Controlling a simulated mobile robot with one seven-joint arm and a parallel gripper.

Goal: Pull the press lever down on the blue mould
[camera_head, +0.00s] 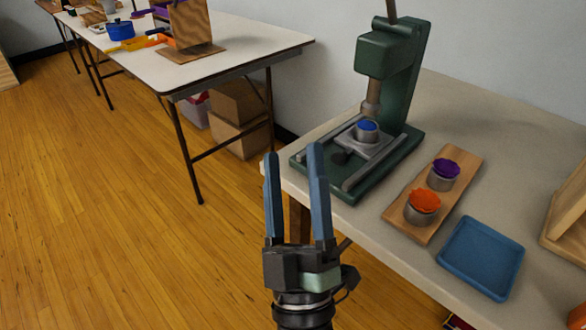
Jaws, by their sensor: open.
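A dark green press (388,60) stands at the back left of the right-hand table. Its lever (391,10) rises from the top of the press head and runs out of the picture at the top edge.
A wooden board (437,205) holds an orange mould (424,200) and a purple mould (446,168) in grey holders. A blue tray (481,258) lies right of it. A wooden stand is at the right edge. Another table (235,45) with craft items stands at the back left. The wooden floor between is clear.

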